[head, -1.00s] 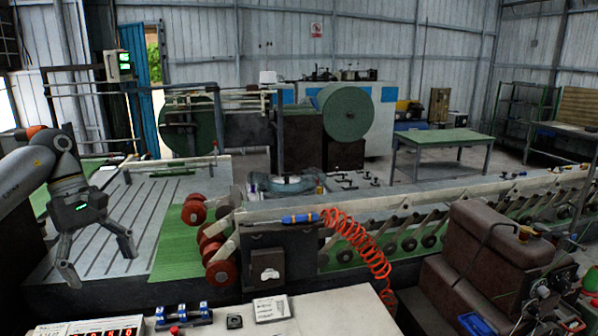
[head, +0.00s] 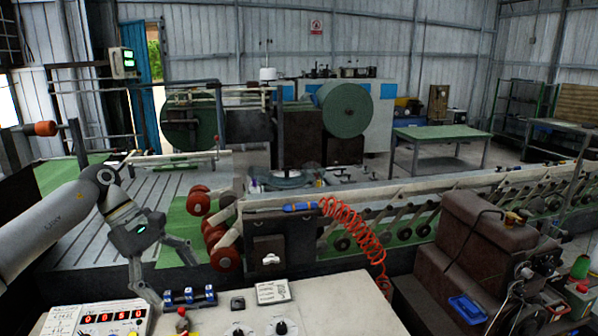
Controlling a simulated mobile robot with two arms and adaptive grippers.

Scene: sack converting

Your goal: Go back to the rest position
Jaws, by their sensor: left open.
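My left gripper (head: 172,279) hangs at the lower left of the head view, its two fingers spread apart with nothing between them. It is above the back left edge of the white control panel (head: 345,303), near the red digital display (head: 113,316). My left arm comes in from the left edge. My right gripper is not in view.
Blue switches (head: 190,296) sit on the panel close to the left gripper. Behind are red rollers (head: 224,259), an orange coiled hose (head: 350,228) and a long conveyor machine. A brown machine (head: 480,255) stands at right. A green-topped table (head: 441,133) is farther back.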

